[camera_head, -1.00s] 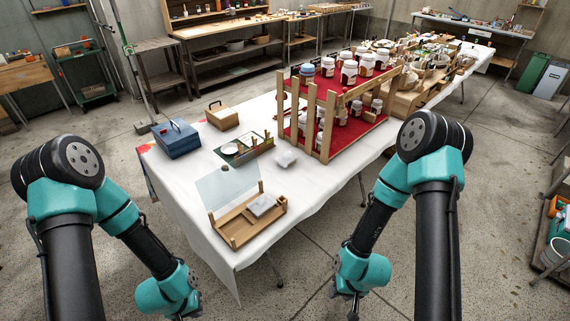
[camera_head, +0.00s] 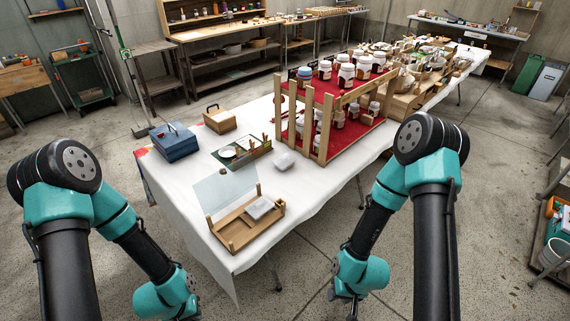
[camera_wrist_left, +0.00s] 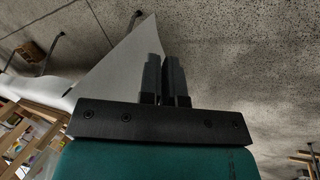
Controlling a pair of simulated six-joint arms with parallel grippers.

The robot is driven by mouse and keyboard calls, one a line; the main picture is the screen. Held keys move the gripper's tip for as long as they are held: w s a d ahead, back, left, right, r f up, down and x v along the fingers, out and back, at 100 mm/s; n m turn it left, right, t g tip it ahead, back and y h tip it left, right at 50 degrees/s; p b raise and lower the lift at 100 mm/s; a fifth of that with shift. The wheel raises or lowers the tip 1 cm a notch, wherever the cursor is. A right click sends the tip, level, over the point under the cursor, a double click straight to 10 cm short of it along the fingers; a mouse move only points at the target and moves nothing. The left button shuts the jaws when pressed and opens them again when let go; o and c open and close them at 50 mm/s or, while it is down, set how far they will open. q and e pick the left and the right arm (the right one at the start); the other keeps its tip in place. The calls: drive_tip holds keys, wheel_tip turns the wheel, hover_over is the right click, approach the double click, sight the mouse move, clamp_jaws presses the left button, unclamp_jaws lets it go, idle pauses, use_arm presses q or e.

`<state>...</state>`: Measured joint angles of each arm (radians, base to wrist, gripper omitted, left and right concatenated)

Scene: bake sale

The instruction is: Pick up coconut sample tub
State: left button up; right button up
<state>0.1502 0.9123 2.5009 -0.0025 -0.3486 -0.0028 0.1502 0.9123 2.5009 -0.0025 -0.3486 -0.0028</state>
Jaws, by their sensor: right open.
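No label reading coconut is legible, so I cannot tell which container is the coconut sample tub. A small white tub (camera_head: 284,160) stands on the white-covered table (camera_head: 200,203) beside a dark tray. Several white-lidded jars (camera_head: 346,76) stand on the red-lined wooden rack (camera_head: 315,122). My left gripper shows in the left wrist view (camera_wrist_left: 164,78) with its fingers together, nothing between them. My right gripper (camera_head: 345,297) is open, low in front of the table, away from all objects.
A blue box (camera_head: 175,141) and a tan box (camera_head: 219,119) with handles stand at the table's left. The dark tray (camera_head: 243,153) holds a white dish. The table's front left corner is bare. Wooden crates (camera_head: 403,98) crowd the far end.

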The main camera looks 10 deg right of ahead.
use_arm(q)
drive_tip(key=o, duration=1.7)
